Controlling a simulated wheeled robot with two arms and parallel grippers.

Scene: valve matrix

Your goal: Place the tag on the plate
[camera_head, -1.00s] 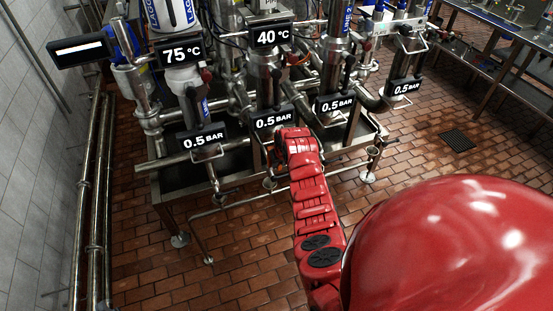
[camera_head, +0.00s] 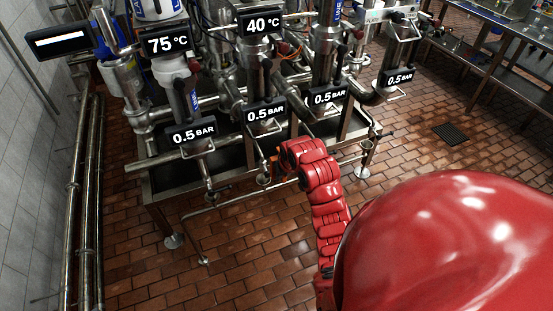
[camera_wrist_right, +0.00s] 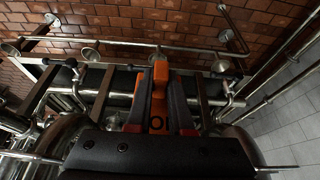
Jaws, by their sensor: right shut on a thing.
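My right gripper (camera_wrist_right: 159,105) is shut on an orange tag (camera_wrist_right: 159,80), which stands between the dark fingers in the right wrist view. In the head view my red right arm reaches to the front of the valve rack, and the gripper (camera_head: 281,163) is mostly hidden by its wrist. A small bit of orange shows at its left side. It is below the second 0.5 BAR display (camera_head: 265,113). I cannot make out which part is the plate. My left gripper is not in view.
The valve rack (camera_head: 195,178) has steel pipes, handles and a low front rail. Other 0.5 BAR displays (camera_head: 192,134) and temperature displays (camera_head: 167,44) hang on it. Vertical pipes (camera_head: 82,200) run along the tiled wall at left. The brick floor (camera_head: 230,260) in front is clear.

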